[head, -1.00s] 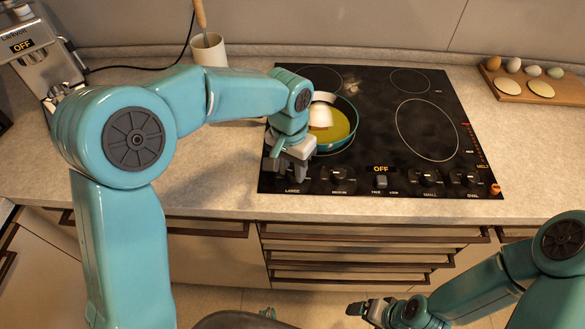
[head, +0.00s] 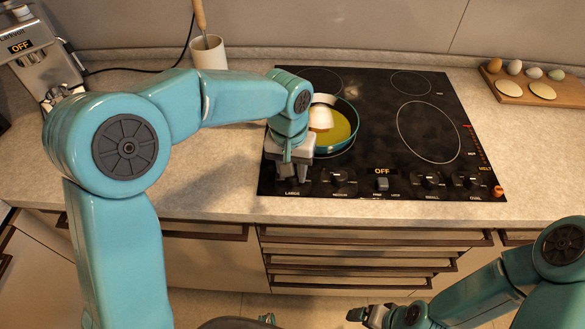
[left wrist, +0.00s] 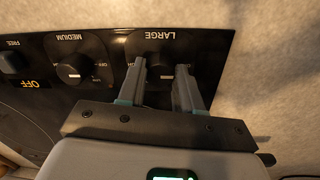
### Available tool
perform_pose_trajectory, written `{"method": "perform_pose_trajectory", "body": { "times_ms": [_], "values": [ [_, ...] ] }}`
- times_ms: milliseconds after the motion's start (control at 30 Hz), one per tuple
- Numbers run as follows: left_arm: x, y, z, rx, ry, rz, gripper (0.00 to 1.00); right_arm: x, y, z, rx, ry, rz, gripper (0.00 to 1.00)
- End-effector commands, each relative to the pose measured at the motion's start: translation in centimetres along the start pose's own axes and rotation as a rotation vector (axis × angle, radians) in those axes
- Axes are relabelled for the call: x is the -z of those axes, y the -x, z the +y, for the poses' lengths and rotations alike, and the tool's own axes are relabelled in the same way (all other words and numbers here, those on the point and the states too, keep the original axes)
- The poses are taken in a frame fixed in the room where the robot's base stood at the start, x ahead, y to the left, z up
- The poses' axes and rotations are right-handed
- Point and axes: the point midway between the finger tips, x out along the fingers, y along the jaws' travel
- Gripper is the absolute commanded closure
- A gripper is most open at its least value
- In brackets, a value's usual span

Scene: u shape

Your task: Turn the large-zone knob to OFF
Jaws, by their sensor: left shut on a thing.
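The large-zone knob (left wrist: 160,62) is a round black knob beside the LARGE label at the stove's front left corner. My left gripper (left wrist: 160,75) points down over it, with one finger on each side, and is shut on it. In the head view my left gripper (head: 291,177) hides the knob, and only the LARGE label shows in front. The pointer mark of the knob is too dark to read. My right gripper (head: 364,313) hangs low at the bottom, in front of the drawers and away from the stove; its jaw gap is unclear.
The black cooktop (head: 385,125) shows OFF on its small display. A pan (head: 345,142) with yellow liquid stands on it, close behind my left gripper. The medium knob (left wrist: 72,68) is beside the held knob. A board with eggs (head: 540,90) lies at the right.

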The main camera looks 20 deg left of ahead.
Motion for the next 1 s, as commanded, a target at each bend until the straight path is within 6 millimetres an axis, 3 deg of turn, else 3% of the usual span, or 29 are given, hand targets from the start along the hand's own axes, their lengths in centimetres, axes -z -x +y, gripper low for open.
{"method": "perform_pose_trajectory", "body": {
  "times_ms": [133, 167, 200, 233, 500, 633, 767, 1000],
  "values": [
    [0.1, 0.2, 0.0, -0.002, 0.000, 0.006, 0.96, 0.0, 0.0, 0.0, 0.000, 0.000, 0.000, 0.15],
    [0.1, 0.2, 0.0, -0.002, 0.000, 0.006, 0.56, 0.0, 0.0, 0.0, 0.000, 0.000, 0.000, 0.15],
    [0.1, 0.2, 0.0, -0.002, 0.000, 0.006, 0.43, 0.0, 0.0, 0.0, 0.000, 0.000, 0.000, 0.15],
    [0.1, 0.2, 0.0, -0.002, 0.000, 0.005, 0.40, 0.0, 0.0, 0.0, 0.000, 0.000, 0.000, 0.15],
    [0.1, 0.1, 0.0, -0.001, -0.001, 0.002, 0.40, 0.0, 0.0, 0.0, 0.000, 0.000, 0.000, 0.15],
    [0.1, 1.2, 0.0, -0.002, -0.001, 0.005, 0.40, 0.0, 0.1, 0.0, 0.000, 0.000, 0.000, 0.15],
    [0.1, 3.9, 0.1, -0.003, -0.001, 0.009, 0.40, 0.0, 0.2, -0.1, 0.000, 0.000, 0.000, 0.15],
    [0.1, 10.5, 0.1, -0.003, -0.002, 0.008, 0.40, 0.0, 0.7, -0.3, 0.000, 0.000, 0.000, 0.15]
  ]
}}
